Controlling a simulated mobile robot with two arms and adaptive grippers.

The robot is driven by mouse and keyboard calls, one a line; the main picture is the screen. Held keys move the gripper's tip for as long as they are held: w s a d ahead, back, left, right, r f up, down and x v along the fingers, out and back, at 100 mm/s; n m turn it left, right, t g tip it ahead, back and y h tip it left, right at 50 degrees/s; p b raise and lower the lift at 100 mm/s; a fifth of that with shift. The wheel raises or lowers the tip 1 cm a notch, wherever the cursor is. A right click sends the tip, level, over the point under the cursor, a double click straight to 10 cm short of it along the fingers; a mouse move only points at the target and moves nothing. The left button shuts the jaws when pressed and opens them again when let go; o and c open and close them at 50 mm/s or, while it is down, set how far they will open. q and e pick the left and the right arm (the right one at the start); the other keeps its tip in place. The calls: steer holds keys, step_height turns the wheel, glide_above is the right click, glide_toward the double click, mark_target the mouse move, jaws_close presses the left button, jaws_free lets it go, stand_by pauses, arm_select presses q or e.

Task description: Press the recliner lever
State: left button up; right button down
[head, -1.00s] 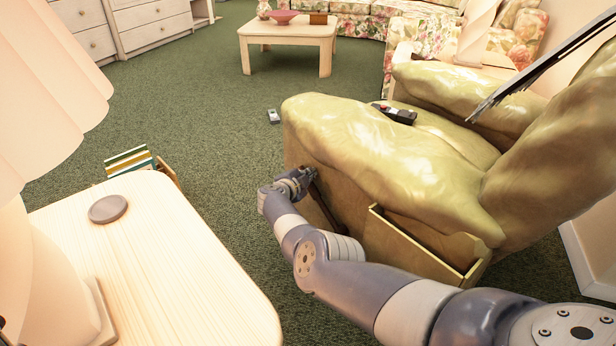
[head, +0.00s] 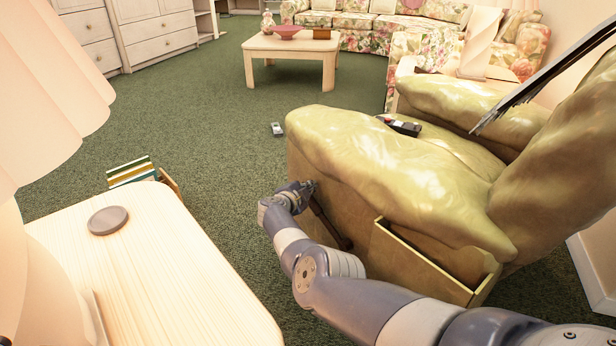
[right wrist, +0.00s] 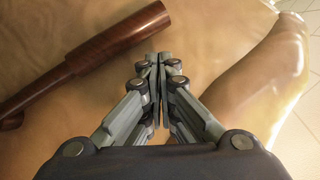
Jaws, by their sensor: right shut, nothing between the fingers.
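The yellow-green recliner (head: 385,165) stands at the right in the head view. Its lever (head: 326,220) is a dark brown wooden handle on the chair's near side, slanting up towards my right gripper (head: 304,187). In the head view the gripper overlaps the lever's upper end, so contact is unclear there. In the right wrist view the lever (right wrist: 92,48) lies left of my gripper (right wrist: 158,60), with a small gap in the picture. The right fingers are shut together with nothing between them. My left gripper is not in view.
A pale side table (head: 160,265) with a round brown coaster (head: 108,220) stands at the near left, beside a lamp. A rack of books (head: 132,172) is behind it. A remote (head: 277,129) lies on the carpet. A dark object (head: 400,126) lies on the recliner.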

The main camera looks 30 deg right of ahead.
step_height(320, 180, up, 10)
steer(key=shift+f, duration=0.15)
stand_by(0.5)
stand_by(0.3)
